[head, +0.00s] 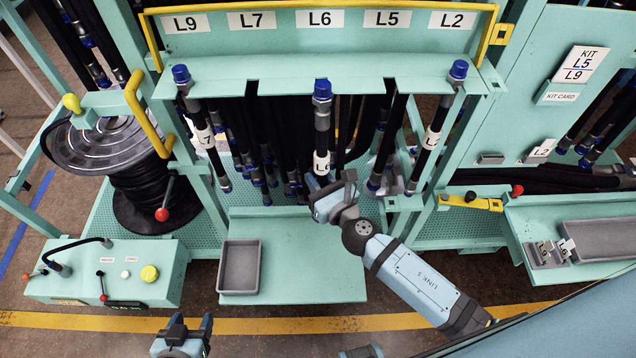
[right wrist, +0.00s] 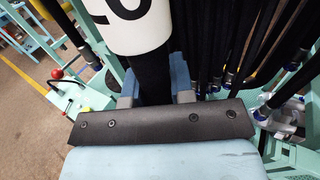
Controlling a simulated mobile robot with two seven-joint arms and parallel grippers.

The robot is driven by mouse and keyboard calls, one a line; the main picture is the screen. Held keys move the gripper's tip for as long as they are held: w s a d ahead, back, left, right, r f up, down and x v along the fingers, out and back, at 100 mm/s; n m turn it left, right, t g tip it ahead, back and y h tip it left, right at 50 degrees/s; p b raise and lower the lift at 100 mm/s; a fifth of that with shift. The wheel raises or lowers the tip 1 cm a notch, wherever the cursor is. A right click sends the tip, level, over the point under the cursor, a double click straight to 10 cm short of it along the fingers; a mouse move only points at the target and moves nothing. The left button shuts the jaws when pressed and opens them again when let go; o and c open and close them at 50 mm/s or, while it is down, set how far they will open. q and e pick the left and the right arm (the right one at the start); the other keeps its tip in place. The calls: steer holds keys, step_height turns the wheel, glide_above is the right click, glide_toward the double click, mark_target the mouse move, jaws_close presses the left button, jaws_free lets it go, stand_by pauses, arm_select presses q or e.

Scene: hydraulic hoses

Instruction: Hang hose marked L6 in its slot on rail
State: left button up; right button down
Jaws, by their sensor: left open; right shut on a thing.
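The hose marked L6 (head: 322,120) is upright below the L6 label (head: 320,18), in line with the middle of the rail (head: 270,88). Its blue cap and metal fitting stand at the rail's front edge; I cannot tell whether it is seated in the slot. My right gripper (head: 326,184) is shut on this hose just below its white tag. My left gripper (head: 190,328) is open and empty at the bottom, far from the rail.
Two other blue-capped hoses hang at the rail's left end (head: 190,105) and right end (head: 445,110). More dark hoses hang behind. A grey tray (head: 239,267) sits on the shelf below. A hose reel (head: 110,145) stands at left, and a kit card panel (head: 580,65) at right.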

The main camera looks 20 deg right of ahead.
steer(key=w+d, duration=0.1)
steer(key=w, duration=0.5)
steer(key=shift+d+f, duration=0.2)
steer(key=shift+d, duration=0.15)
stand_by(0.4)
stand_by(0.4)
steer(key=c, duration=0.9)
jaws_free()
steer(key=shift+s, duration=0.1)
steer(key=shift+f, duration=0.1)
steer(key=b+v, duration=0.3)
steer(key=v, duration=1)
steer(key=shift+s, duration=0.4)
